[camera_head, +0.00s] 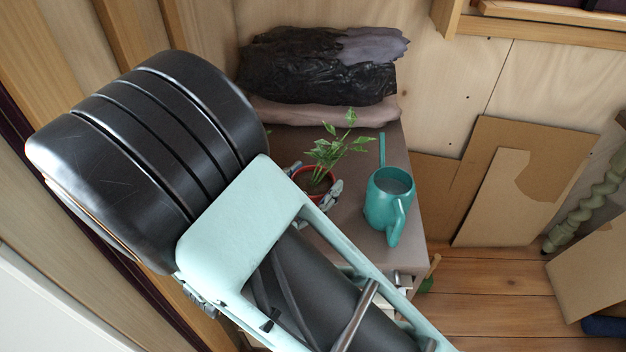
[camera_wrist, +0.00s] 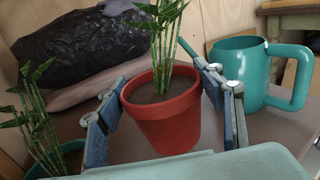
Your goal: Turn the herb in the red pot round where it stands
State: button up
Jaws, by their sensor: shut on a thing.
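The herb in the red pot (camera_head: 316,186) stands upright on a grey-brown top, with thin green stems and narrow leaves (camera_head: 335,150). In the wrist view the red pot (camera_wrist: 168,125) is in the middle, with its dark soil showing and its leaf tops cut off by the frame. My gripper (camera_head: 313,182) has one finger on each side of the pot, just below the rim, and is shut on it. The fingers (camera_wrist: 160,97) also show in the wrist view, left and right of the pot.
A teal watering can (camera_head: 388,208) stands close right of the pot, its spout pointing up. A second leafy plant (camera_wrist: 42,135) is close on the left in the wrist view. A crumpled black bag (camera_head: 318,68) lies behind. Cardboard sheets (camera_head: 500,180) lean on the wall.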

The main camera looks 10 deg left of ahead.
jog(key=shift+w+f, duration=0.1)
jog(key=shift+f, duration=0.1)
jog(key=shift+f+b, duration=1.4)
jog(key=shift+b, duration=0.2)
jog(key=shift+f, duration=0.4)
jog(key=o, duration=1.7)
jog(key=shift+c, duration=0.2)
